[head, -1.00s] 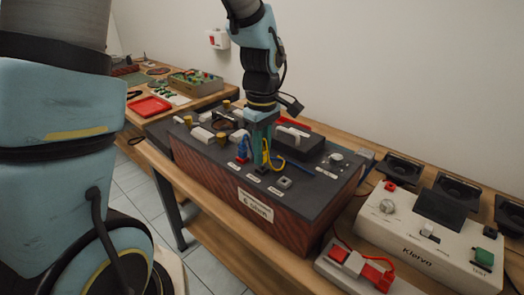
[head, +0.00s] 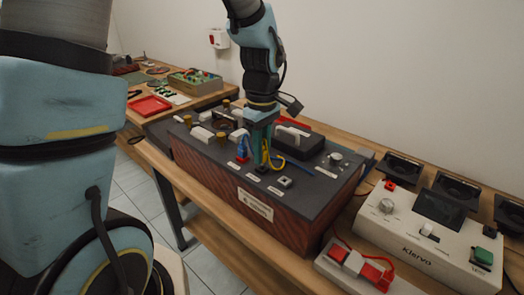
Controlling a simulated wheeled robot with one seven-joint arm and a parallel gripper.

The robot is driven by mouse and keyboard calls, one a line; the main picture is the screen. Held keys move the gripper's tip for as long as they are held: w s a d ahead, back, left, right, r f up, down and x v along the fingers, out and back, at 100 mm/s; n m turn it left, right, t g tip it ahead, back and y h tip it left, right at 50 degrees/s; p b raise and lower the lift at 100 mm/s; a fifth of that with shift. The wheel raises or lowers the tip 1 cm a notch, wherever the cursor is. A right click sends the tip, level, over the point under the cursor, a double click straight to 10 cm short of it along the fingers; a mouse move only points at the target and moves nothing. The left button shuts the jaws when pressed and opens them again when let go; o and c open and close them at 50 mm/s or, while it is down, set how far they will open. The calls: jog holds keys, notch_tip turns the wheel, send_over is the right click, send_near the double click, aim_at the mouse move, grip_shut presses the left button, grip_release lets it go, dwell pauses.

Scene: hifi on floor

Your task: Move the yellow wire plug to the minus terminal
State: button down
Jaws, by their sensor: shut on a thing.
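My gripper (head: 262,163) points down over the front part of the dark-topped box (head: 325,192) and is shut on the yellow wire plug (head: 266,158). The plug is mostly hidden by the fingers. Its yellow wire (head: 284,167) loops out to the right. The plug is low, close over or at a dark terminal (head: 260,169) in the front row; I cannot tell whether it is seated. A blue plug (head: 242,149) stands at the red terminal just left of my gripper. A grey terminal (head: 285,182) is to the right, apart from the gripper. The small labels are too small to read.
Brass posts (head: 221,137) and white blocks stand on the box's left part. A black raised block (head: 301,142) and a knob (head: 336,157) are behind and right. A white console (head: 430,240) and a red-switch strip (head: 355,268) lie at the right on the wooden bench.

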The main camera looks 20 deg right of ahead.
jog(key=shift+f+b, duration=0.35)
jog(key=shift+f, duration=0.65)
dwell(2.5)
jog(key=c, duration=0.7)
grip_release()
jog(key=shift+r, duration=0.15)
notch_tip(320, 180, up, 10)
jog(key=shift+r+b, duration=0.25)
jog(key=shift+b, duration=0.5)
notch_tip(320, 180, up, 5)
jog(key=p, duration=0.4)
